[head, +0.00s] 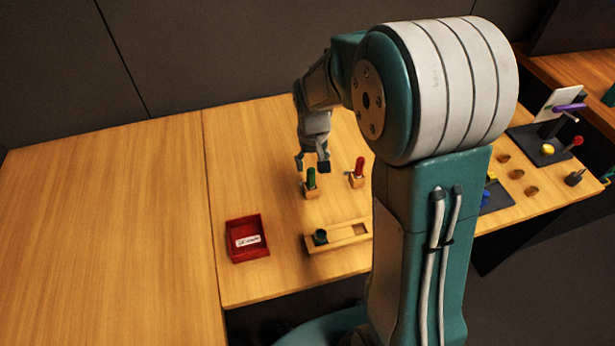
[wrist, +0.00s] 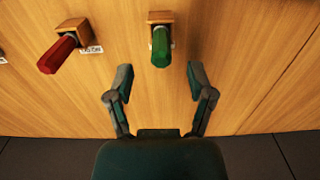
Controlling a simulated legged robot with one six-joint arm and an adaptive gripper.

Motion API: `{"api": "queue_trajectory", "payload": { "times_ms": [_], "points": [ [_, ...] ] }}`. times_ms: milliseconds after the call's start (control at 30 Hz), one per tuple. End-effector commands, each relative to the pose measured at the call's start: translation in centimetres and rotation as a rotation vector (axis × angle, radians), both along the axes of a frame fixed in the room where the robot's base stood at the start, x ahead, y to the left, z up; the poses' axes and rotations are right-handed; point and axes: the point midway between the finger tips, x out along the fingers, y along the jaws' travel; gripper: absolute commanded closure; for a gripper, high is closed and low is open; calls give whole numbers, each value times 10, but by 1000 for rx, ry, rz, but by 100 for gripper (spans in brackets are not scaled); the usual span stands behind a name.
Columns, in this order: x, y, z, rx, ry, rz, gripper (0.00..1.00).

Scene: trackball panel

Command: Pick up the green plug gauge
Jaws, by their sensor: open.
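The green plug gauge (head: 311,178) stands upright in a small wooden block (head: 312,194) on the table. In the wrist view the green plug gauge (wrist: 161,47) is at the top centre, ahead of the fingers and roughly between their lines. My gripper (head: 313,164) is open and empty, just behind and above the gauge in the head view. In the wrist view my gripper (wrist: 158,80) shows both fingers apart, with bare table between them. The lower part of the gauge is hidden in its block.
A red plug gauge (head: 359,166) stands in its own block to the right; it is at the left in the wrist view (wrist: 57,54). A red tray (head: 234,256) and a wooden holder (head: 349,227) lie in front. The table's left side is clear.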

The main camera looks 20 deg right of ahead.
Motion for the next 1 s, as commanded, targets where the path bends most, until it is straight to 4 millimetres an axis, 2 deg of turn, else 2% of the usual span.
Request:
{"api": "queue_trajectory", "payload": {
  "times_ms": [167,433,567,767,867,900,933,1000],
  "points": [
    [0,2,-15,-2,1,0,31],
    [4,3,-55,-3,3,0,31],
    [4,3,-62,-3,0,0,31],
    [5,3,-63,-2,-1,0,31],
    [5,3,-63,-2,-1,0,71],
    [5,3,-62,-2,-1,0,88],
    [5,3,-62,-2,-1,0,100],
    [5,3,-63,-2,-1,0,100]
  ]
}}
